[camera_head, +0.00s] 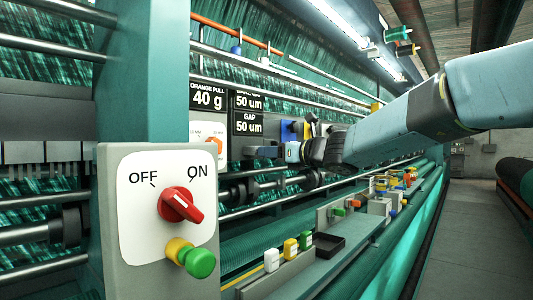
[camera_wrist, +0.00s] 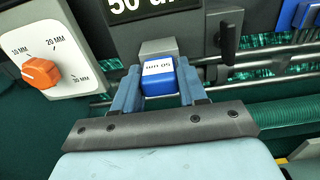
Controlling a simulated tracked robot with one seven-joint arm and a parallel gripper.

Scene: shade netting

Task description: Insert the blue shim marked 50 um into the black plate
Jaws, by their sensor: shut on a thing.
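The blue shim (camera_wrist: 158,78) shows in the wrist view as a small blue block with a white label, its text upside down and reading like 50 um. My gripper (camera_wrist: 158,88) is shut on it, one finger on each side. A grey block (camera_wrist: 158,47) lies just beyond the shim; I cannot tell whether the two touch. Behind is a dark plate (camera_wrist: 203,45), probably the black plate; no slot is clear. In the head view my gripper (camera_head: 292,152) is at the machine's face below the black 50 um signs (camera_head: 248,122); the shim is not clear there.
A white dial with an orange knob (camera_wrist: 41,72) is left of my gripper; a black handle (camera_wrist: 228,42) is to its right. Rails run behind. A panel with a red OFF/ON switch (camera_head: 180,205) stands in front left. Coloured blocks (camera_head: 290,248) and a black tray (camera_head: 326,244) sit on the ledge below.

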